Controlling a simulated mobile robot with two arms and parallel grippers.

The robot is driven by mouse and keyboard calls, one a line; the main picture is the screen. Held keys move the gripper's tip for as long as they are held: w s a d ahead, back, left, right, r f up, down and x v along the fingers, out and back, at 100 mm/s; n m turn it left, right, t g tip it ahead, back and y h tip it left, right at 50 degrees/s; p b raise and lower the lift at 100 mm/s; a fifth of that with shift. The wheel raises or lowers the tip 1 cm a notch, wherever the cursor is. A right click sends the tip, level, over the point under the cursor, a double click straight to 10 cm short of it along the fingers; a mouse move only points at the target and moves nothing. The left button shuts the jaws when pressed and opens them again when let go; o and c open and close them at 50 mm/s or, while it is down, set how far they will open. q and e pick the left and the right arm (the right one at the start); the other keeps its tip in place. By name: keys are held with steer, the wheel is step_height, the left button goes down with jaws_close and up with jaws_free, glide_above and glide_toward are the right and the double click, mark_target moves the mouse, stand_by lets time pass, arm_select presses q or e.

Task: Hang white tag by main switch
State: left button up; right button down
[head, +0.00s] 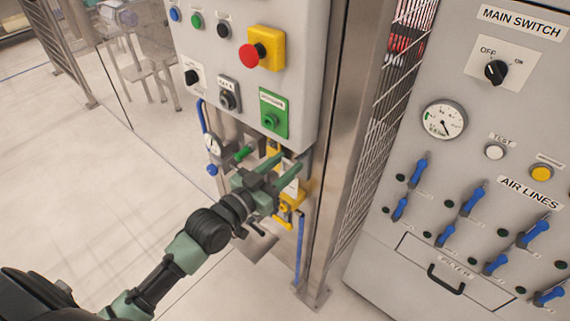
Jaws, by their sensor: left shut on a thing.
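The main switch (496,71) is a black knob on a white plate marked OFF and ON, high on the grey cabinet at the right. My left gripper (276,166) is in front of the lower part of the control post, well left of and below the main switch. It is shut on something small. A white tag (292,186) shows at its fingers, partly hidden by them; the exact grip on it is hard to see. A yellow bracket (285,212) is just behind and below the gripper. My right gripper is out of view.
The control post has a red stop button (251,55) and a green switch (271,118). A metal post (335,150) and mesh fence stand between it and the cabinet. The cabinet carries a gauge (443,120) and several blue valve levers. Open floor lies left.

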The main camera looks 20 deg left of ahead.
arm_select(q)
steer(key=shift+r+p+v, duration=0.15)
steer(key=shift+p+v, duration=0.3)
steer(key=shift+v, duration=0.8)
steer(key=shift+r+p+v, duration=0.15)
steer(key=shift+p+v, duration=0.3)
steer(key=shift+v, duration=0.8)
